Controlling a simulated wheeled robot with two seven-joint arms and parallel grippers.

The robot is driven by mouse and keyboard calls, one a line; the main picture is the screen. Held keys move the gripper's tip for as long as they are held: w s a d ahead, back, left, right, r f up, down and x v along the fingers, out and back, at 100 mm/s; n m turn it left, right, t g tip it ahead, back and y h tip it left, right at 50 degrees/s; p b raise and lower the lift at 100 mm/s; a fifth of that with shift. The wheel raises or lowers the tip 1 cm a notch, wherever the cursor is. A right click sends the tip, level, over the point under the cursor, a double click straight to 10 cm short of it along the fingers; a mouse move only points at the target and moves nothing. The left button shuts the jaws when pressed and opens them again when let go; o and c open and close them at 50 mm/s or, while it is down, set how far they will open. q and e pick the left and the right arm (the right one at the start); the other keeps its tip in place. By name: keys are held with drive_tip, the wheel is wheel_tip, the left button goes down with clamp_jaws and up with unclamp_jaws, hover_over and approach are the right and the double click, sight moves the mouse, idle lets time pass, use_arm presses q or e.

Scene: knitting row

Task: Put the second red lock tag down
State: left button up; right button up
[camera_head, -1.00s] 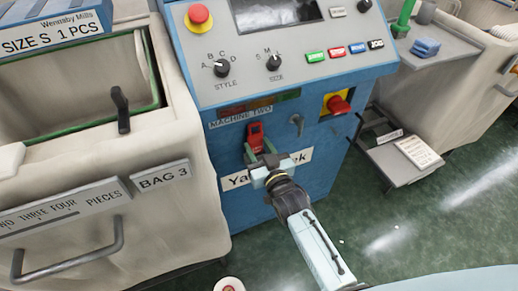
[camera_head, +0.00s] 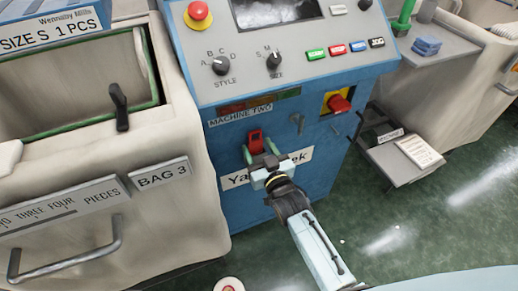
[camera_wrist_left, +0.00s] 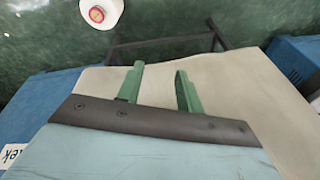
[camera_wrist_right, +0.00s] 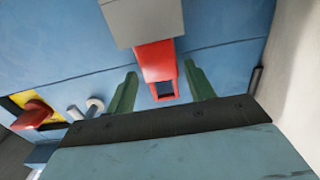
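A red lock tag (camera_head: 255,141) is at the front of the blue machine marked MACHINE TWO (camera_head: 222,150), just below its name label. It also shows in the right wrist view (camera_wrist_right: 157,62), beneath a grey block, with a square opening at its near end. My right gripper (camera_head: 263,156) is just below and in front of the tag. In the right wrist view its green fingers (camera_wrist_right: 162,88) stand apart on either side of the tag, with gaps showing. My left gripper (camera_wrist_left: 158,84) is out of the head view. In its wrist view it is open and empty.
A cream bin marked BAG 3 (camera_head: 160,176) stands close left of the machine. A grey side shelf (camera_head: 400,160) holds a paper. Green floor is open at right.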

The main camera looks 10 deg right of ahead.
drive_tip(key=shift+o, duration=0.6)
use_arm(q)
drive_tip(key=shift+s+f, duration=0.1)
drive_tip(key=shift+s, duration=0.1)
use_arm(e)
drive_tip(key=shift+r, duration=0.15)
drive_tip(key=shift+r+p, duration=0.45)
drive_tip(key=shift+r, duration=0.15)
use_arm(q)
drive_tip(key=s+a+f+p, duration=0.2)
drive_tip(key=s+f, duration=0.3)
drive_tip(key=f, duration=0.3)
drive_tip(key=shift+a+g+p, duration=0.4)
drive_tip(key=shift+a, duration=0.4)
use_arm(e)
drive_tip(key=s+d, duration=0.2)
drive_tip(key=s, duration=0.9)
drive_tip(key=shift+s+d+f, duration=0.15)
drive_tip(key=shift+s, duration=0.25)
